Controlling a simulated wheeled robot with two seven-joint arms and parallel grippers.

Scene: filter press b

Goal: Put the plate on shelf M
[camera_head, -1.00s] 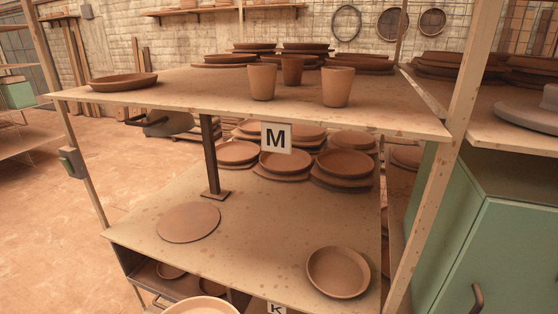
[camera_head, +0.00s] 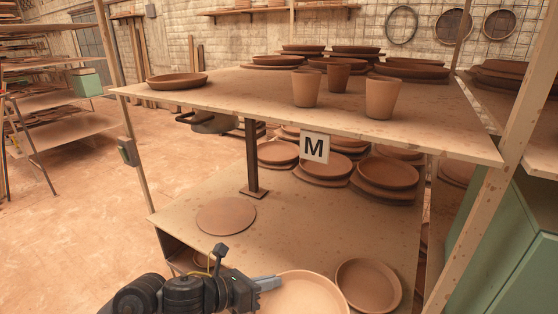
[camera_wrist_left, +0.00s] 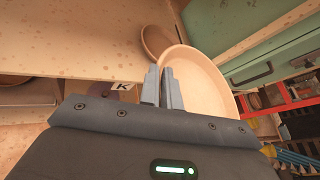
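A light tan plate (camera_head: 305,294) shows at the bottom of the head view, in front of the lower board. My left gripper (camera_head: 268,284) is at its left rim. In the left wrist view the two fingers (camera_wrist_left: 161,88) are close together on the rim of the plate (camera_wrist_left: 203,84), which looks tilted. My right gripper is not in view.
The upper board holds a plate (camera_head: 177,81) at left, several cups (camera_head: 382,98) and stacks behind. The lower board holds a flat disc (camera_head: 226,216), a brown plate (camera_head: 368,285), stacked plates (camera_head: 388,173) and a metal post (camera_head: 252,160). A wooden upright (camera_head: 500,190) stands at right.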

